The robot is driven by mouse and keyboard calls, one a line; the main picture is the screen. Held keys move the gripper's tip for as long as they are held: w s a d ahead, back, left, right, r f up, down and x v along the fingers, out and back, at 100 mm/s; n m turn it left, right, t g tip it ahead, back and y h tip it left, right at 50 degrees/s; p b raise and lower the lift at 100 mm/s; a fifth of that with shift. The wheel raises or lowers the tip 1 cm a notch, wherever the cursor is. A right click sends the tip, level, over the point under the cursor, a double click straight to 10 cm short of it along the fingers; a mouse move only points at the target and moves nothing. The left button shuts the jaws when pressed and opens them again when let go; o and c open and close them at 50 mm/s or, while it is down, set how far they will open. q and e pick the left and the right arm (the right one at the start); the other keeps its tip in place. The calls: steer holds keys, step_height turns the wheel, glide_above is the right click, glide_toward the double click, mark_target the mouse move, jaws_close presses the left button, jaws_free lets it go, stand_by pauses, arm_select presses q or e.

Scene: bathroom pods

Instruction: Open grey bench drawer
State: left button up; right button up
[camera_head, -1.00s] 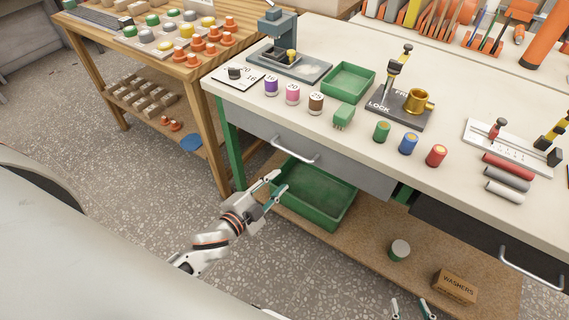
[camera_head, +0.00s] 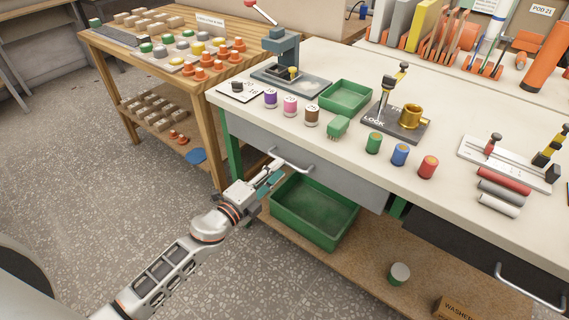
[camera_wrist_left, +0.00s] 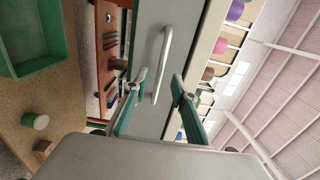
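The grey bench drawer (camera_head: 345,178) is under the left part of the white-topped workbench, and its front looks flush with the bench. Its pale bar handle (camera_head: 293,161) sits on that front. My left gripper (camera_head: 276,170) is at the left end of the handle. In the left wrist view, the two teal-padded fingers (camera_wrist_left: 158,82) are apart, with the lower end of the handle (camera_wrist_left: 163,62) in the gap between the tips. I cannot tell whether either finger touches it. The grey drawer front (camera_wrist_left: 185,30) lies behind. My right gripper is out of view.
A green bin (camera_head: 318,215) stands on the lower shelf below the drawer. A dark drawer (camera_head: 470,245) with its own handle is to the right. A wooden table (camera_head: 105,45) is at the left. Colored cylinders and a lock fixture (camera_head: 395,122) stand on the benchtop.

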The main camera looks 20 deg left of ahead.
arm_select(q)
steer(key=x, duration=0.4)
steer(key=shift+w+d, duration=0.15)
steer(key=shift+w, duration=0.2)
jaws_close()
